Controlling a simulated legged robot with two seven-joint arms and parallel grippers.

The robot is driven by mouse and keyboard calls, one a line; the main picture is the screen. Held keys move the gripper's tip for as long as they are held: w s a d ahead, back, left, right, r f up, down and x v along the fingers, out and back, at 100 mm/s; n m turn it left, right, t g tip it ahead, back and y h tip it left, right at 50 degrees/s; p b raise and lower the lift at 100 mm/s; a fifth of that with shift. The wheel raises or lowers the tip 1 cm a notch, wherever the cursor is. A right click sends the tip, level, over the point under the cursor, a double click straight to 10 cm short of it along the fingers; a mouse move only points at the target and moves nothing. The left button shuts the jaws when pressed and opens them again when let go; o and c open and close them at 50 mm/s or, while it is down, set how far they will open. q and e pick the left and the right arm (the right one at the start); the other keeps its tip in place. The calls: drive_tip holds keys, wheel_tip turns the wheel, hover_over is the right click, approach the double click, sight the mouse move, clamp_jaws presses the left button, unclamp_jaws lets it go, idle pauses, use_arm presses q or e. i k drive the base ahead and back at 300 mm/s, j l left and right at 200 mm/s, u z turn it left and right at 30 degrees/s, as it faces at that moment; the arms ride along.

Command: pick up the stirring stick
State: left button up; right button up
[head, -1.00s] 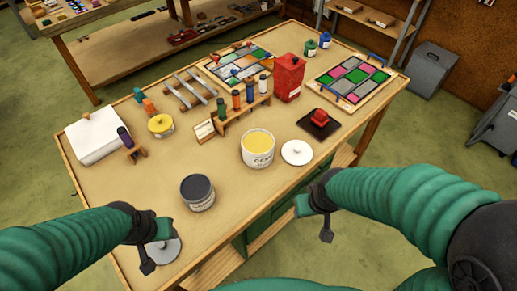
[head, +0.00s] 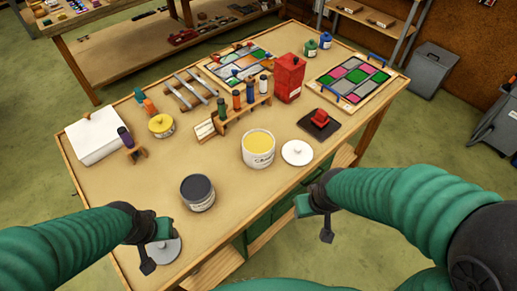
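I cannot make out a stirring stick for certain. Two pale grey strips lie across a wooden rack (head: 183,103) at the back left. An open white can of yellow paint (head: 258,150) stands mid-table, and an open can of dark paint (head: 197,192) stands nearer me; no stick shows standing in either. My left gripper (head: 156,250) is over the near left table edge, by a grey round lid. My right gripper (head: 316,220) is just off the table's front edge, right of the cans. Neither visibly holds anything; their fingertips are too unclear to judge the opening.
A white lid (head: 297,152) lies beside the yellow paint. A bottle rack (head: 243,115), red canister (head: 289,77), yellow tin (head: 161,125) and dark pad (head: 306,126) with a red block occupy the table (head: 120,200). Leaded panels lie behind. The table is bare around the dark can.

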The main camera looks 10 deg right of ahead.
sight(221, 102)
drive_tip(key=i+l, duration=0.2)
drive_tip(key=l, duration=0.15)
drive_tip(key=i+l, duration=0.15)
drive_tip(key=l, duration=0.25)
drive_tip(key=i+l, duration=0.2)
drive_tip(key=l, duration=0.15)
drive_tip(key=i+l, duration=0.15)
drive_tip(key=l, duration=0.2)
drive_tip(key=i+l, duration=0.2)
drive_tip(key=l, duration=0.15)
